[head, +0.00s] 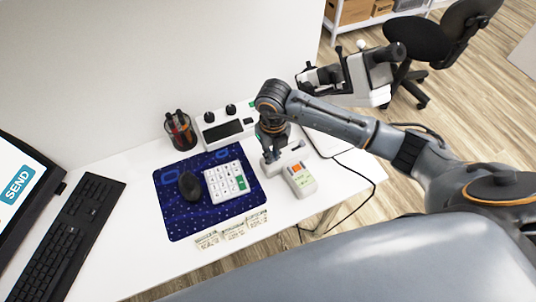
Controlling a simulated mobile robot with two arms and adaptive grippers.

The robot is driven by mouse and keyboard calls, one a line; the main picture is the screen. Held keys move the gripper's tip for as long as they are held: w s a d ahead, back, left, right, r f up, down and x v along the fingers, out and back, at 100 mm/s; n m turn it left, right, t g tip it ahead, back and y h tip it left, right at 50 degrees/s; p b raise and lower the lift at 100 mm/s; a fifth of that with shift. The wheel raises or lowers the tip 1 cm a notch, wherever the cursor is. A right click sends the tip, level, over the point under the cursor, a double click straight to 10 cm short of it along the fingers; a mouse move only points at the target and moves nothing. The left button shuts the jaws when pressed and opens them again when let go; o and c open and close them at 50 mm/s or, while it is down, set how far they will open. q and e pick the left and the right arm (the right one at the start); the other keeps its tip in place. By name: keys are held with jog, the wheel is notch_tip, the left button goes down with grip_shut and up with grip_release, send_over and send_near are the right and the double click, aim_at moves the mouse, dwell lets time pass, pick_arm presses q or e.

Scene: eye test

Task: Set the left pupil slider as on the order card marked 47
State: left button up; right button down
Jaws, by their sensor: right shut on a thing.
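My right gripper (270,157) comes down at the left end of a small white fixture (292,155) on the desk. It is shut on a small part there, which looks like the left pupil slider; the fingers hide it, and its setting cannot be read. Several order cards (232,231) lie in a row along the front edge of the desk, below the blue mat. Their print is too small to read, so I cannot tell which is marked 47. My left gripper is not in view.
A white keypad (225,182) and black mouse (190,186) rest on the blue mat (180,222). A handheld unit with coloured buttons (300,181) lies just right of the gripper. Behind stand a pen cup (180,131) and a console (225,132). A keyboard (68,238) lies left.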

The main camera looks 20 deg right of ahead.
jog(key=c, duration=1.4)
grip_release()
jog(key=shift+a, duration=0.15)
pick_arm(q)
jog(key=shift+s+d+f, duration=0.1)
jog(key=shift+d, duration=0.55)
pick_arm(e)
notch_tip(320, 180, up, 12)
